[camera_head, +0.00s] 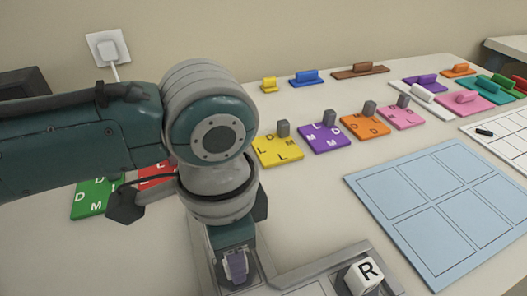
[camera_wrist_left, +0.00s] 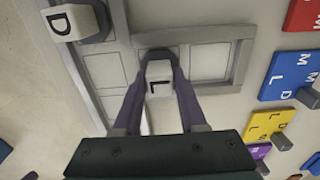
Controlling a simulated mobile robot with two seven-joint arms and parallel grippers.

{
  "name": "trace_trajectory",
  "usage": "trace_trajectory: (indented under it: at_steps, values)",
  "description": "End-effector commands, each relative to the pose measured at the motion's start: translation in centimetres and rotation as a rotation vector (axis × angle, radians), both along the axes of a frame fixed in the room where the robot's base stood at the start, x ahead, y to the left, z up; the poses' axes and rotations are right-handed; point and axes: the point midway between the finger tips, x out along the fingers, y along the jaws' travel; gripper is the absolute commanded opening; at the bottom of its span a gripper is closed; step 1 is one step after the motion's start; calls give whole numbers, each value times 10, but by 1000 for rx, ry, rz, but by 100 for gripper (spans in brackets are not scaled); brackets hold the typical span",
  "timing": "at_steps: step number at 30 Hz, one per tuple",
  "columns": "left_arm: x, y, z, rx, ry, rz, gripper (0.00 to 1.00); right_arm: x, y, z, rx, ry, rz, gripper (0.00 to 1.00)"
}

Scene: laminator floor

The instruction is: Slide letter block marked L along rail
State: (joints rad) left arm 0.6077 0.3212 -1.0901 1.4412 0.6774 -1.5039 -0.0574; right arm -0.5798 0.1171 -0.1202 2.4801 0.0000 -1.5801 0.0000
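The white letter block L (camera_wrist_left: 159,74) sits in the grey rail frame (camera_wrist_left: 210,87) in the left wrist view, its letter facing the camera. My left gripper (camera_wrist_left: 159,80) has its two purple fingers against both sides of this block, shut on it. In the head view my left gripper (camera_head: 236,266) points down into the rail frame (camera_head: 283,276) and hides the block. A white block marked R (camera_head: 363,276) stands at the frame's right part. A block marked D (camera_wrist_left: 70,22) is at the upper left in the left wrist view. My right gripper is not seen.
Yellow (camera_head: 279,150), purple (camera_head: 324,138), orange (camera_head: 365,126) and pink (camera_head: 402,116) lettered plates with grey handles stand behind the rail. A light-blue gridded board (camera_head: 440,200) lies to the right. Coloured handled pieces line the back of the table.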

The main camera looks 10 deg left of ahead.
Motion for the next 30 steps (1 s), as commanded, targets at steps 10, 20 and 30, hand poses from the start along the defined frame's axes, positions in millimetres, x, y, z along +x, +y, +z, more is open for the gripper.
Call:
trace_trajectory:
  at_steps: [10, 20, 30]
  values:
    - [0, 0, 0, 0, 0, 0, 0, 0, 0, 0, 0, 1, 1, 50]
    - [0, 0, 0, 0, 0, 0, 0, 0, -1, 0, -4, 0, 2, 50]
    - [0, 0, 1, 0, 0, 1, 0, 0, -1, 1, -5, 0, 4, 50]
